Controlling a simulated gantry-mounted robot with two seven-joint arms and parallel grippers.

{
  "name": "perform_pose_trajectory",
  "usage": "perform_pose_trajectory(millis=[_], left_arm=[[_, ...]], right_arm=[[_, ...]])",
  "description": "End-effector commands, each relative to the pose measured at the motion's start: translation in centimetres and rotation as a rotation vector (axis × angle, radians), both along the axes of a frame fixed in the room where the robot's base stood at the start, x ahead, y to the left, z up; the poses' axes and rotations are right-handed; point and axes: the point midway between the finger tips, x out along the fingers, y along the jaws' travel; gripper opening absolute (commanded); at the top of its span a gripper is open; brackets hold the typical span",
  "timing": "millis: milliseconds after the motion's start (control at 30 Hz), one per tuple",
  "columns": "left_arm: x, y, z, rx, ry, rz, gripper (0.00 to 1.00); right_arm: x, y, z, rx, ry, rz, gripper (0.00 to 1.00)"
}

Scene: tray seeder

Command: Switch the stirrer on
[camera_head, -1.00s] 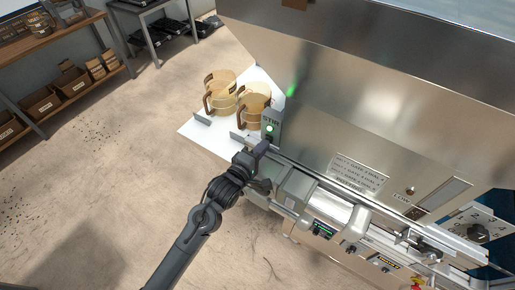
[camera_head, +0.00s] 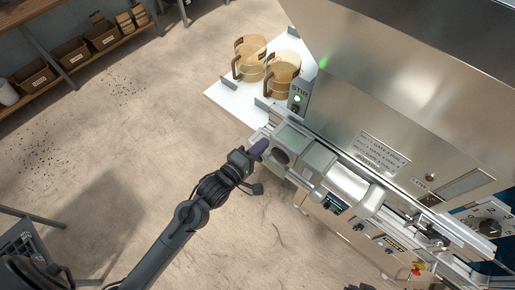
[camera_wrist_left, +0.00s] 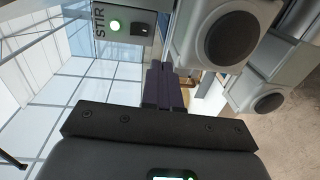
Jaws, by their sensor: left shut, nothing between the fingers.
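The stirrer's grey switch box (camera_head: 301,88), marked STIR, stands at the left end of the machine beside the jugs. Its round lamp (camera_head: 297,98) glows green. In the left wrist view the box (camera_wrist_left: 128,48) is at the top, with the lit green lamp (camera_wrist_left: 117,25) beside a black rocker switch (camera_wrist_left: 145,30). My left gripper (camera_head: 260,147) is shut and empty, below and left of the box, apart from it. Its dark fingers (camera_wrist_left: 163,85) point up toward the box area in the wrist view. My right gripper is not in view.
Two jugs (camera_head: 282,78) (camera_head: 249,62) stand on a white shelf (camera_head: 228,97) behind the box. The machine's rail and rollers (camera_head: 350,185) run to the right, close to my gripper. A shelf with bins (camera_head: 65,58) is at upper left. The floor between is clear.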

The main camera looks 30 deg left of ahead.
Motion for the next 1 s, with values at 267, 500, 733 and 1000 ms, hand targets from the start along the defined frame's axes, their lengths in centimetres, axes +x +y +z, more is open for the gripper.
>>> perform_pose_trajectory(millis=[267,500,733,1000], left_arm=[[-1.3,0.3,-0.1,0.000,-0.001,0.000,0.00],[-1.3,0.3,-0.1,0.000,-0.001,0.000,0.00],[-1.5,0.3,-0.4,0.000,0.006,0.000,0.00],[-6.3,0.4,-3.3,0.070,0.148,0.002,0.00]], right_arm=[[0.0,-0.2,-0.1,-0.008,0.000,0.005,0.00],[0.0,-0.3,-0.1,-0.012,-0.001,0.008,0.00],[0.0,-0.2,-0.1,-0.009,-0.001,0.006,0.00],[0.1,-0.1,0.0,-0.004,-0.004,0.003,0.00]])
